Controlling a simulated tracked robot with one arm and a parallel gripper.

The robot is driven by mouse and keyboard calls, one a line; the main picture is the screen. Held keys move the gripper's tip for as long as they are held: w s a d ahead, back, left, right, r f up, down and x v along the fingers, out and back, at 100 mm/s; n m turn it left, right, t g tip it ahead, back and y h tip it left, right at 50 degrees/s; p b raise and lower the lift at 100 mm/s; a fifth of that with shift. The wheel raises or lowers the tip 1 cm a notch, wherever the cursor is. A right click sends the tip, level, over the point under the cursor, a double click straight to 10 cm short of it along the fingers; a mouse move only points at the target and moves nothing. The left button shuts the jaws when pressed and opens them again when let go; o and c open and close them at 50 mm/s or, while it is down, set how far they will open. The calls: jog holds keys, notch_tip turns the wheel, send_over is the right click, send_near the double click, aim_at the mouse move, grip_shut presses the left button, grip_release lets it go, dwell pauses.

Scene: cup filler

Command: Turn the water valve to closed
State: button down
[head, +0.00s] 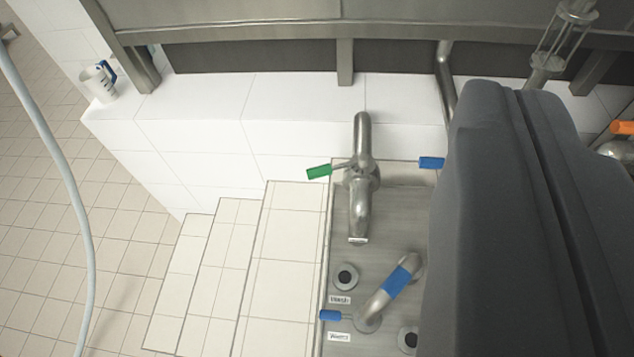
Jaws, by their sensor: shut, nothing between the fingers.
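Several valve handles show in the head view. A blue lever handle (330,315) is at the bottom centre, beside a metal pipe with a blue band (397,282). A small label (339,337), which seems to read "Water", is just below that lever. A green lever handle (318,171) sticks out left from an upright metal tap (360,185). My gripper (515,88) is large and dark grey at the right, shut and empty, in front of part of the panel.
A steel panel (392,228) carries the pipes and round knobs (345,276). An orange handle (622,127) is at the far right. White tiled steps (290,230) lie left of the panel. A white jug (99,82) stands upper left, near a pale hose (62,165).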

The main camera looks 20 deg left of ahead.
aim_at(326, 175)
jog(key=w+a+f+m+t+y+b, duration=0.1)
jog(key=w+a+f+m+y+b, duration=0.2)
jog(key=w+a+f, duration=0.5)
jog(key=w+a+f+m+t+y+b, duration=0.1)
jog(key=w+a+f+m+b, duration=0.45)
jog(key=f, duration=0.55)
notch_tip(326, 175, down, 28)
jog(key=a+m+g+h+b, duration=0.1)
jog(key=a+m+h+b, duration=0.2)
jog(key=m+h, duration=0.55)
jog(key=shift+m+y, duration=0.55)
jog(key=shift+m, duration=0.35)
jog(key=shift+w+a+b+x, duration=0.1)
jog(key=shift+a+b+x, duration=0.3)
jog(key=shift+x, duration=1.8)
jog(key=shift+w+a+b+x, duration=0.1)
jog(key=shift+a+b+x, duration=0.3)
jog(key=shift+x, duration=1.75)
jog(key=shift+w+a+b+x, duration=0.15)
jog(key=shift+a+x, duration=0.35)
jog(key=shift+x, duration=1.7)
jog(key=shift+s, duration=0.1)
